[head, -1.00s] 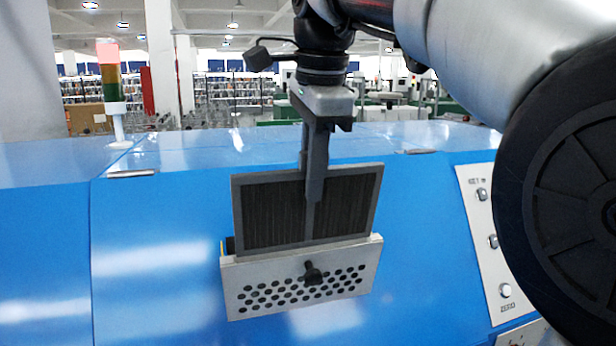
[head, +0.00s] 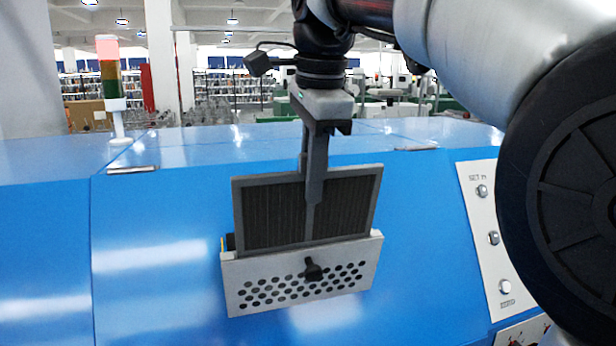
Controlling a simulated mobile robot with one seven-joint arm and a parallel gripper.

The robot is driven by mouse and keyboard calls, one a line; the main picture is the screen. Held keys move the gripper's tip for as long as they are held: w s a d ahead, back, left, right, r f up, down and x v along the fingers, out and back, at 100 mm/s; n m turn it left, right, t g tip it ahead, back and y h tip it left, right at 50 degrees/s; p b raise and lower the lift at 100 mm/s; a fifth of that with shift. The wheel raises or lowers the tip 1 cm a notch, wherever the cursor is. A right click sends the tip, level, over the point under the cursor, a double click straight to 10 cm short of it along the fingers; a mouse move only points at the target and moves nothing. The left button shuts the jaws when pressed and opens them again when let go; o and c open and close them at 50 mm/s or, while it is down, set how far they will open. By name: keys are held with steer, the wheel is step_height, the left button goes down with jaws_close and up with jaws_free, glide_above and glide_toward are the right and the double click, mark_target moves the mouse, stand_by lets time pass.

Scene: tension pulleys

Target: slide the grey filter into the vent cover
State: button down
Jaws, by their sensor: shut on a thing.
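The grey filter (head: 267,212) is a flat framed panel with a dark pleated face, held upright in the head view. My gripper (head: 314,192) points down and is shut on the filter near the middle of its upper part. The vent cover (head: 302,296) is a light grey plate with rows of round holes and a black knob, on the front of the blue machine. The filter's lower edge is hidden behind the vent cover's top edge. I cannot tell how deep it sits inside.
The blue machine (head: 160,230) fills the lower view. A control panel (head: 490,240) with switches is at the right. A signal lamp (head: 111,80) stands at the back left. My arm covers the upper right.

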mark_target(309, 227)
steer(key=shift+b+x, duration=0.55)
steer(key=shift+x, duration=0.7)
steer(key=shift+f, duration=0.15)
stand_by(0.4)
steer(key=shift+b+x, duration=0.6)
steer(key=shift+x, duration=0.95)
steer(key=shift+f, duration=0.15)
stand_by(0.4)
steer(key=shift+b+x, duration=0.65)
steer(key=shift+x, duration=0.95)
steer(key=shift+w+f, duration=0.1)
steer(key=shift+f, duration=0.1)
stand_by(0.3)
steer(key=shift+f, duration=0.1)
